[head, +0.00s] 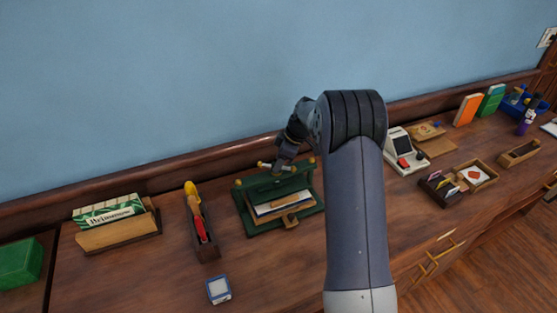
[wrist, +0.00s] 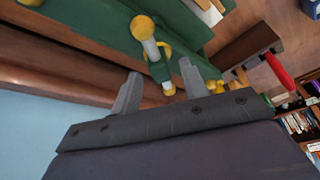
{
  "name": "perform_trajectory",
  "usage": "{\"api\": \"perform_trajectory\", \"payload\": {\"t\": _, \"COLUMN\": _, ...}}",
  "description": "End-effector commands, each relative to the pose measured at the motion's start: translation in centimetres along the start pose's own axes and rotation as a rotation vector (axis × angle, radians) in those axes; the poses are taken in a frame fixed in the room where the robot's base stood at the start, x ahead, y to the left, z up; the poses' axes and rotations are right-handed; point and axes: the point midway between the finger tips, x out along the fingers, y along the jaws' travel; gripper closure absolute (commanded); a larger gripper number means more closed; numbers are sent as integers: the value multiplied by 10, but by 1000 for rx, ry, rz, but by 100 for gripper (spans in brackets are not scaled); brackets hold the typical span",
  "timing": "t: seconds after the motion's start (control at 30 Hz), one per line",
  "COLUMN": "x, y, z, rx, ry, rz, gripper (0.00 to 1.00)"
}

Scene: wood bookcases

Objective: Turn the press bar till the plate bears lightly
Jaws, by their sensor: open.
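The green press (head: 249,223) stands on the wooden top, left of my arm, with pale sheets (head: 270,209) in it. Its press bar (head: 264,166) is a grey rod with yellow ball ends, at the top of the press; my gripper partly hides it in the head view. In the wrist view the bar (wrist: 151,48) runs slantwise, and its lower yellow end lies between my fingertips. My gripper (wrist: 158,80) is open, a finger on each side of that end, with gaps showing. Whether the plate touches the sheets I cannot tell.
A wooden holder with a red-handled tool (head: 201,230) stands left of the press. A small blue-and-white box (head: 218,290) lies in front. A card reader (head: 402,150) and small trays (head: 478,174) stand right of my arm. The blue wall rises close behind.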

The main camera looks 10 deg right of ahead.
Motion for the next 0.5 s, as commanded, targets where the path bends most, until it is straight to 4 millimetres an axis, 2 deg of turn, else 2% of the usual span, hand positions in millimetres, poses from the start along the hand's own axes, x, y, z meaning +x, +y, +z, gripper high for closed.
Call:
{"api": "perform_trajectory", "payload": {"t": 0.17, "x": 11, "y": 0, "z": 0, "rx": -1, "ry": 0, "rz": -1, "gripper": 58}}
{"api": "perform_trajectory", "payload": {"t": 0.4, "x": 12, "y": 0, "z": 0, "rx": 0, "ry": 0, "rz": 1, "gripper": 58}}
{"api": "perform_trajectory", "payload": {"t": 0.5, "x": 12, "y": 0, "z": 0, "rx": 0, "ry": 0, "rz": 1, "gripper": 65}}
